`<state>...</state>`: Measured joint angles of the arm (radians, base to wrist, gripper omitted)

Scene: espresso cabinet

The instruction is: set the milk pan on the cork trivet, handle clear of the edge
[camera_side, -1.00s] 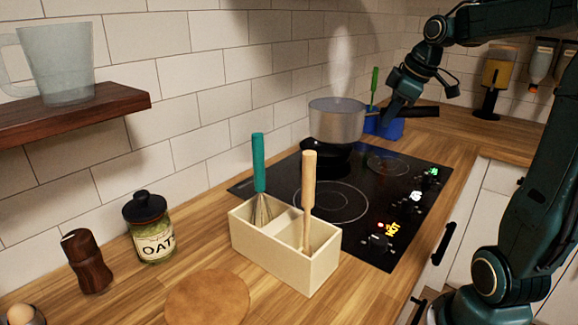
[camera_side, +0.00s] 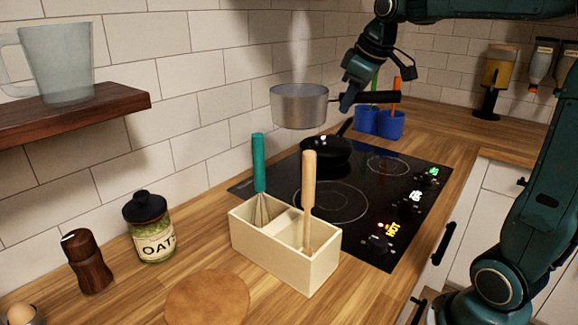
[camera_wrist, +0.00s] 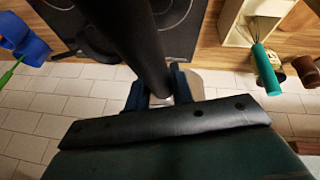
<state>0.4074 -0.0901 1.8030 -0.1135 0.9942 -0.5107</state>
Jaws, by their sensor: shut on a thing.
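The milk pan (camera_side: 298,107) is a grey metal pot with a black handle, held upright in the air above the back of the hob, with steam rising over it. My gripper (camera_side: 347,100) is shut on its handle close to the pot. In the wrist view the dark handle (camera_wrist: 135,45) runs up between the fingers of my gripper (camera_wrist: 158,88), and most of the pot is hidden. The cork trivet (camera_side: 207,297) is a round brown disc lying bare on the counter at the front, well apart from the pan.
A cream utensil box (camera_side: 270,252) with a teal whisk and wooden-handled tool stands between hob and trivet. The black hob (camera_side: 400,208) shows a lit "HOT" sign and bears a black frying pan (camera_side: 325,150). An oats jar (camera_side: 150,232) and pepper mill (camera_side: 88,262) stand left, below a shelf (camera_side: 75,112).

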